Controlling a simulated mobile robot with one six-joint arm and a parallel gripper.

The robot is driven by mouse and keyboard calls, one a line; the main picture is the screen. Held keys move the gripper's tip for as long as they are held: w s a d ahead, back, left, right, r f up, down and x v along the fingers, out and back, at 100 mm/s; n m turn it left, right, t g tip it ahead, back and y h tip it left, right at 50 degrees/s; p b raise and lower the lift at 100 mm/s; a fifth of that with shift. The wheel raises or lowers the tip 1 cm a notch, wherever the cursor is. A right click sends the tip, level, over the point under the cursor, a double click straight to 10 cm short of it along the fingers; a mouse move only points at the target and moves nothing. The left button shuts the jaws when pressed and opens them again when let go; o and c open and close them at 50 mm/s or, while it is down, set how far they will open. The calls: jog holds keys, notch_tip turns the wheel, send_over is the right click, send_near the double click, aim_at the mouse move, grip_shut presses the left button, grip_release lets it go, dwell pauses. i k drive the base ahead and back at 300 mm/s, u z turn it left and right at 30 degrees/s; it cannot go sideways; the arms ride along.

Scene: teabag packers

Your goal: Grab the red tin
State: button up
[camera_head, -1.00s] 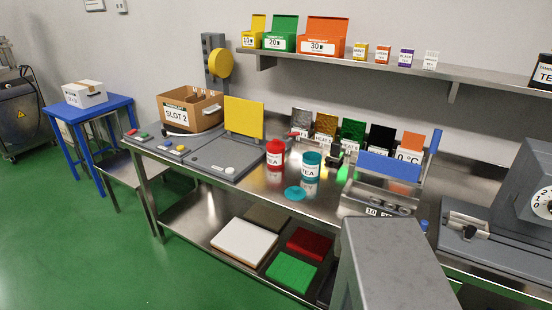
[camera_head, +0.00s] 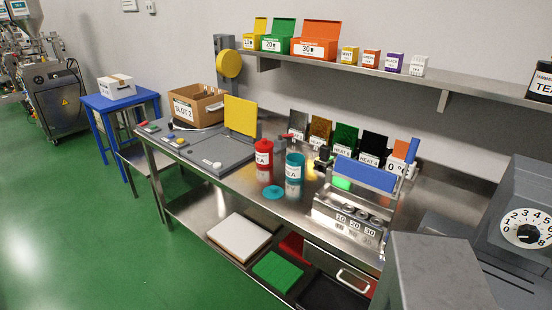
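The red tin (camera_head: 264,153) stands upright on the steel bench, with a red lid and a white TEA label. A teal tin (camera_head: 295,166) stands just to its right, with a teal round lid (camera_head: 273,193) lying flat in front of them. My gripper is not in view, so I cannot see whether it holds anything. Nothing visibly touches the red tin.
A grey machine with a yellow panel (camera_head: 240,115) stands left of the tins. A weight rack with a blue bar (camera_head: 365,174) stands right. A wall shelf (camera_head: 400,77) holds boxes above. A dial machine (camera_head: 520,215) is far right. Green floor at left is clear.

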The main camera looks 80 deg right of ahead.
aim_at(264, 160)
jog(key=u, duration=0.25)
jog(key=k, duration=0.55)
jog(key=z, duration=1.65)
jog(key=i, duration=0.95)
jog(key=z, duration=0.15)
jog(key=k, duration=0.35)
jog(key=u, duration=0.05)
